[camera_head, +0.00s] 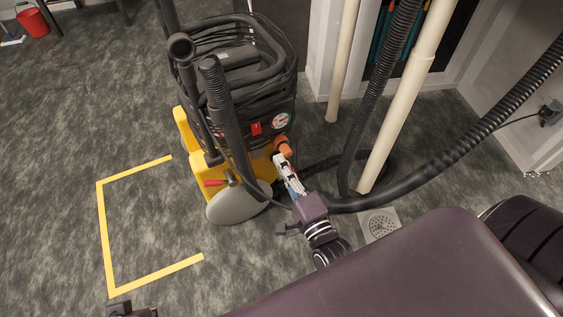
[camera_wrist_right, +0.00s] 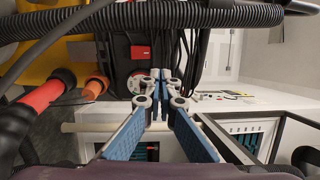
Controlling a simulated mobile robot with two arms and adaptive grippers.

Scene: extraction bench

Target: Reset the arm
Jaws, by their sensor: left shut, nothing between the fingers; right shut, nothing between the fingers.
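My right gripper (camera_head: 281,161) reaches over the floor beside the extraction machine (camera_head: 240,110), its blue and grey fingers shut and empty. In the right wrist view its fingertips (camera_wrist_right: 163,76) meet in front of the machine's dark front panel. An orange fitting (camera_head: 283,147) is close to the fingertips in the head view; whether they touch it I cannot tell. My left gripper (camera_head: 130,311) shows only as a dark piece at the bottom edge of the head view. Its fingers are cut off by the frame.
A ribbed black hose (camera_head: 465,140) runs from the machine's side to the upper right. A cream pipe (camera_head: 400,100) stands near the floor drain (camera_head: 380,223). Yellow tape (camera_head: 104,235) marks open floor at left. A red bucket (camera_head: 33,22) is far off.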

